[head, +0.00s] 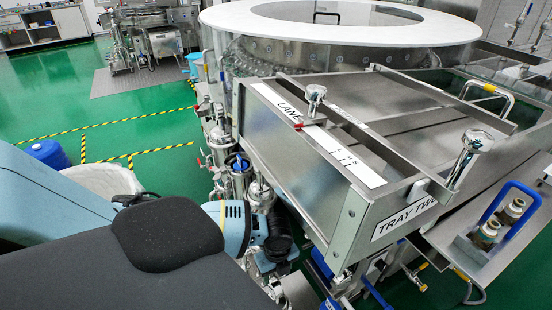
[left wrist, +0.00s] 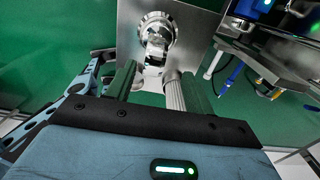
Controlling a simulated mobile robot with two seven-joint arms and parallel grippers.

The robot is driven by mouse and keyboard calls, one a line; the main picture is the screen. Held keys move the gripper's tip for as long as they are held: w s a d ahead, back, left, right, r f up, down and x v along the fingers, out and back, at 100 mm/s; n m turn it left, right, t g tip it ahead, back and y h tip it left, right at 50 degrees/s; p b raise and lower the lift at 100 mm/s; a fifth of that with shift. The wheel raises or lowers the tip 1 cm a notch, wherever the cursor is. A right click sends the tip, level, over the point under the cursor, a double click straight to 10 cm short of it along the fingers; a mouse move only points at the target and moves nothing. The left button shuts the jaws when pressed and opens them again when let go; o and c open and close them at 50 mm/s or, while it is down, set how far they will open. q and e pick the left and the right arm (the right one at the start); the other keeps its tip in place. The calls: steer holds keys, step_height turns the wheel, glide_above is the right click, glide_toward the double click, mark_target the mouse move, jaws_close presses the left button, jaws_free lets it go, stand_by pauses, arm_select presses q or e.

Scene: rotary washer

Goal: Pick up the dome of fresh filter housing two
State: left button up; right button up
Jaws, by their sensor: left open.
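My left gripper (head: 278,248) hangs beside the front left corner of the steel machine, low among fittings. In the left wrist view its two dark green fingers (left wrist: 158,78) are apart. A polished round steel fitting (left wrist: 157,28) with a clamp lies beyond the fingertips. A pale ridged cylinder (left wrist: 174,95) shows beside the right finger; I cannot tell whether it touches. Steel housings (head: 237,172) stand along the machine's left side, one with a blue ring. I cannot tell which part is the dome of fresh filter housing two. My right gripper is not in view.
A tray marked TRAY TWO (head: 404,217) juts out at front right, with two round-topped steel posts (head: 314,96) on its frame. A blue-handled carrier (head: 507,208) holds bottles at right. A white bin (head: 103,180) and blue drum (head: 48,154) stand left. Green floor lies open beyond.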

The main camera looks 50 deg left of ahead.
mark_target(276, 282)
arm_select(q)
steer(key=shift+f, duration=1.35)
steer(key=shift+s+d+f+b, duration=0.15)
steer(key=shift+s+f, duration=0.1)
steer(key=shift+f, duration=1.05)
steer(key=shift+s+a+f+b, duration=0.1)
steer(key=shift+s+f+b, duration=0.1)
steer(key=shift+f, duration=1.1)
steer(key=shift+c, duration=0.2)
jaws_close()
steer(key=shift+w+r, duration=0.15)
